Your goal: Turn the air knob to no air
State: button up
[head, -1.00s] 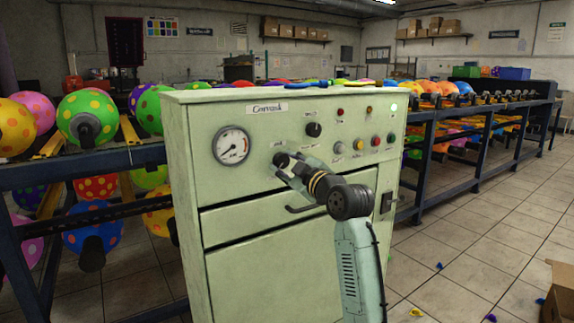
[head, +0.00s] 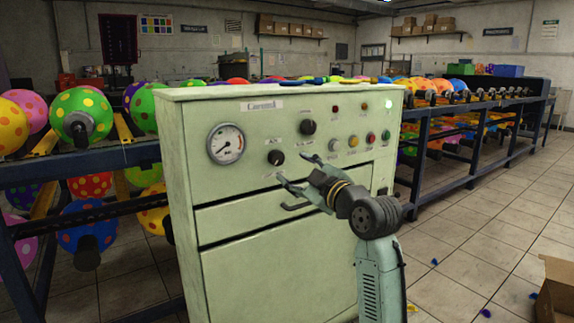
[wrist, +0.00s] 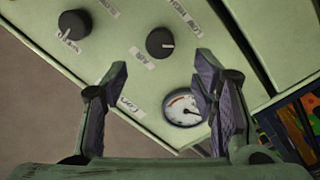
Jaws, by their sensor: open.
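The air knob (head: 276,157) is a round black knob on the pale green control cabinet (head: 260,265), right of and below the gauge. In the wrist view the air knob (wrist: 160,42) has an "AIR" label beside it and a white mark pointing right, toward the side with a small printed label. My gripper (head: 297,170) is open and empty, just right of and below the knob, apart from it. In the wrist view the fingers of my gripper (wrist: 160,65) are spread, with the knob beyond the gap between them.
A second black knob (head: 307,127) sits above and right. A round gauge (head: 226,144) is at left. Several coloured buttons and lights (head: 352,141) are at right. A drawer handle (head: 297,205) juts out below my gripper.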

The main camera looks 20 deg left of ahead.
jog(key=shift+v, duration=2.2)
